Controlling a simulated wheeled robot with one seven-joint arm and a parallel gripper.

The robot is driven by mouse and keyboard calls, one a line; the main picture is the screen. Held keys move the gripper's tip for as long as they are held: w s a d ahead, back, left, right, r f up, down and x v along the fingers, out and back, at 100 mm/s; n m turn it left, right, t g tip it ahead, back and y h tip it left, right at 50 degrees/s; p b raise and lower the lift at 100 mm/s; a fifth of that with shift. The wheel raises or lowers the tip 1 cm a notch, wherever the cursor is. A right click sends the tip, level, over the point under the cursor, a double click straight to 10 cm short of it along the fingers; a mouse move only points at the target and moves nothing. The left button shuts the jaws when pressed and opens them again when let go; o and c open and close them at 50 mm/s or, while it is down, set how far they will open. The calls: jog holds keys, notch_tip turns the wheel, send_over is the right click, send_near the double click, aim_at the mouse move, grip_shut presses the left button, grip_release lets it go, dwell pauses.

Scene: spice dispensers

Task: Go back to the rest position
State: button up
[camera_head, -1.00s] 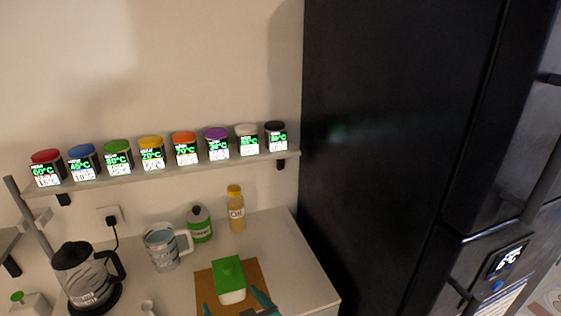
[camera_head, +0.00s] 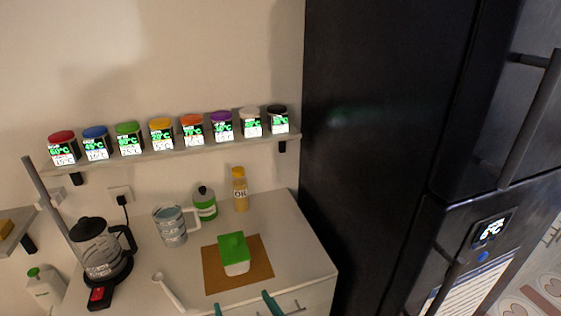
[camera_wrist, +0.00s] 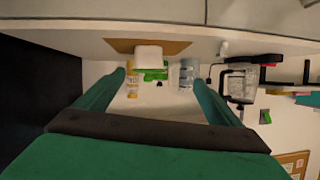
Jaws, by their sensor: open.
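My gripper (camera_head: 243,307) shows as two green fingertips at the bottom edge of the head view, just in front of the counter. In the wrist view my gripper (camera_wrist: 160,90) has its two green fingers spread wide, with nothing between them. The container also shows beyond the fingers in the wrist view (camera_wrist: 148,54). My gripper is apart from it.
A shelf (camera_head: 170,154) holds several spice dispensers with coloured lids. On the counter are a kettle (camera_head: 100,250), a measuring jug (camera_head: 171,228), a green bottle (camera_head: 204,204), an oil bottle (camera_head: 240,190) and a white spoon (camera_head: 168,291). A black fridge (camera_head: 390,130) stands at the right.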

jog(key=s+d+f+m+t+h, duration=0.1)
jog(key=s+d+f+m+h, duration=0.1)
jog(key=s+d+f, duration=0.35)
jog(key=s+d+f+m+t+h, duration=0.1)
jog(key=s+d+f+m+h, duration=0.15)
jog(key=s+f, duration=0.55)
jog(key=s+r, duration=0.2)
jog(key=s, duration=0.7)
jog(key=s+d+r+h, duration=0.1)
jog(key=s+r, duration=0.1)
jog(key=s, duration=0.7)
jog(key=shift+n+t, duration=0.35)
jog(key=shift+t, duration=0.05)
